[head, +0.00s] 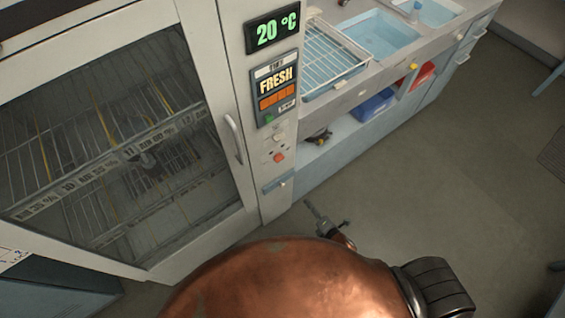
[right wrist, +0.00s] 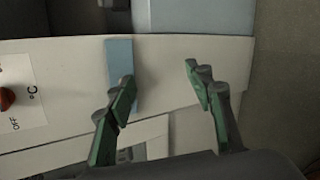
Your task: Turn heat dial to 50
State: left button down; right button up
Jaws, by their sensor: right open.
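The heat dial (head: 278,158) is a small red knob low on the narrow control column beside the cabinet door. In the right wrist view the dial (right wrist: 6,98) is cut by the left edge, on a white plate marked "OFF" and "°C". Its exact setting cannot be read. The display (head: 276,30) above reads 20 °C in green. My right gripper (head: 320,217) is in front of and below the column, apart from the dial. In the wrist view my right gripper (right wrist: 160,76) is open, with nothing between its green-padded fingers. My left gripper is not in view.
A large glass-doored cabinet (head: 185,15) with racks and a door handle (head: 233,138) stands left of the column. A FRESH panel (head: 276,88) sits above the dial, a blue bar (head: 278,183) below it. A sink counter (head: 350,92) extends right. The floor to the right is mostly clear.

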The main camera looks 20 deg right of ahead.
jog(key=w+a+r+n+t+y+b, duration=0.1)
jog(key=w+a+r+n+t, duration=0.1)
jog(key=w+r+n, duration=0.3)
jog(key=w+a+r+n+t+y+b, duration=0.1)
jog(key=r+n, duration=0.2)
jog(key=r, duration=0.4)
jog(key=n+t+y+b, duration=0.1)
jog(key=n+t+y, duration=0.1)
jog(key=n, duration=0.6)
send_near(281, 160)
jog(key=w, duration=0.2)
jog(key=x, duration=0.6)
jog(key=shift+w+a+r, duration=0.15)
jog(key=shift+a+r, duration=0.1)
jog(key=shift+a, duration=0.2)
jog(key=shift+w+a, duration=0.15)
jog(key=shift+w, duration=0.3)
jog(key=c, duration=1.2)
